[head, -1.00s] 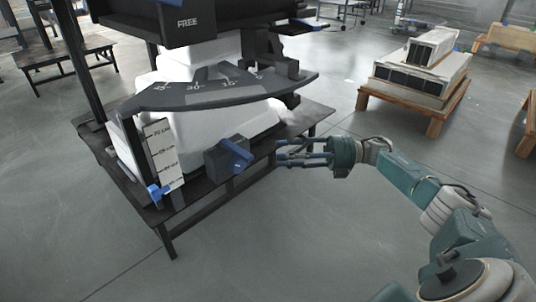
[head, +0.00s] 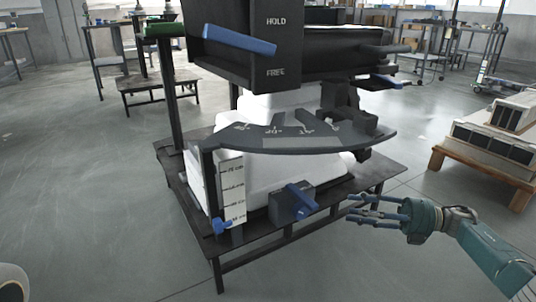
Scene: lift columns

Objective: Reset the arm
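A dark machine stands on a low black table (head: 262,262), with a white body (head: 270,165) and a black upper housing (head: 235,62) marked HOLD and FREE. A blue lever (head: 239,40) lies across the housing, its right end between the two labels. A grey curved angle scale (head: 300,144) juts out below. Lower down are a dark block with a blue handle (head: 301,198) and a white marked strip (head: 231,190) with a blue knob (head: 222,226). My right gripper (head: 356,207) is open and empty, right of the blue-handled block, apart from it. My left gripper is out of view.
A wooden pallet (head: 475,170) with grey-white blocks (head: 490,138) stands at the right. Benches and a trolley stand farther back. The floor at the left and front is clear.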

